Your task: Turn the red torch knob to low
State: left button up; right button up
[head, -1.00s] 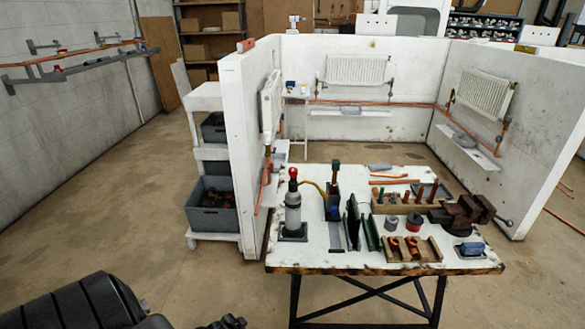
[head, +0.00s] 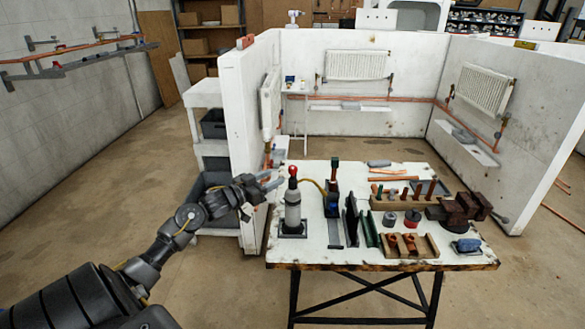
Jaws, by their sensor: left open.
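The torch (head: 292,211) is a grey and white cylinder standing upright in a dark base on the left part of the white workbench (head: 305,253). Its red knob (head: 293,170) sits on top; its setting is too small to read. A yellow hose (head: 314,184) runs from the torch to a dark blue holder with a green top. My left gripper (head: 272,181) is just left of the red knob, at about its height in the picture. Its fingers are open and empty, apart from the knob. My right gripper is not in view.
A black upright plate (head: 351,219), wooden blocks with copper fittings (head: 409,246) and a dark red vice (head: 460,208) stand on the bench to the right. A white partition wall (head: 238,140) rises behind my left gripper. Grey bins sit on shelving at left.

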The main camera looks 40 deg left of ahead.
aim_at(293, 167)
pick_arm(q)
jog(key=w, duration=0.3)
jog(key=w+p, duration=0.1)
jog(key=w, duration=0.1)
jog(key=w+d+p, duration=0.1)
jog(key=w, duration=0.2)
jog(key=shift+w+d+r, duration=0.1)
jog(key=shift+w, duration=0.25)
jog(key=shift+w+d, duration=0.15)
jog(key=shift+w, duration=0.4)
jog(key=c, duration=0.9)
jog(key=shift+c, duration=0.2)
jog(key=shift+p, duration=0.35)
